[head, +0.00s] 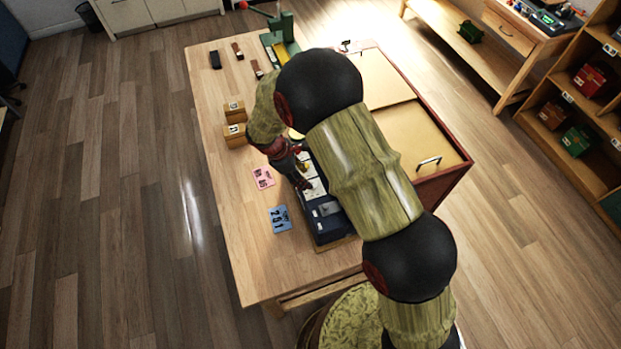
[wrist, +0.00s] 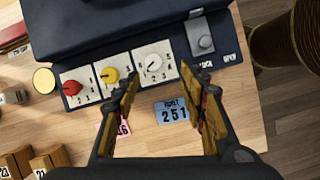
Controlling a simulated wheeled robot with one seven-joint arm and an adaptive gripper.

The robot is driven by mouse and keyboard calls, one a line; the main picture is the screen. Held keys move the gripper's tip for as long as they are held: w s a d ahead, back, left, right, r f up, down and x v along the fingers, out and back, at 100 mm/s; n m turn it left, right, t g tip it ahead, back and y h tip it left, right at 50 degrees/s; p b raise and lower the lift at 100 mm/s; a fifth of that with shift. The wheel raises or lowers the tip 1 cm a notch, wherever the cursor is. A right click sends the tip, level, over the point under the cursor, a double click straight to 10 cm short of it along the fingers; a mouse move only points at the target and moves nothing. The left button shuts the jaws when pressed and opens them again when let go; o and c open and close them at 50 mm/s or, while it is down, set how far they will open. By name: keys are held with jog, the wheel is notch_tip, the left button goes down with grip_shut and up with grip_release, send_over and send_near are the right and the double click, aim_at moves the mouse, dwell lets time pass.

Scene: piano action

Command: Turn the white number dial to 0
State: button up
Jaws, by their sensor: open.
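The white number dial (wrist: 154,62) sits on a white numbered plate on the front of a dark blue box (wrist: 110,25). It is the rightmost of three dials, beside a yellow dial (wrist: 109,74) and a red dial (wrist: 71,87). The white dial's exact setting is too small to read surely. My gripper (wrist: 168,76) is open, with its two fingers on either side of the white dial in the wrist view and nothing held. In the head view my arm hides much of the box (head: 328,222) and the white dial cannot be made out surely.
A grey latch (wrist: 202,40) is right of the dials. A blue card (wrist: 173,112) reading 251 and a pink card (wrist: 117,128) lie in front of the box. Wooden blocks (wrist: 45,161) stand at lower left. The wooden table's (head: 240,230) left side is mostly clear.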

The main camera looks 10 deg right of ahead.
aim_at(311, 182)
jog(key=shift+n, duration=0.9)
jog(key=x, duration=0.5)
jog(key=w+p+x, duration=0.1)
jog(key=x, duration=0.1)
jog(key=shift+w+d+f, duration=0.1)
jog(key=shift+f, duration=0.05)
jog(key=c, duration=0.4)
grip_shut()
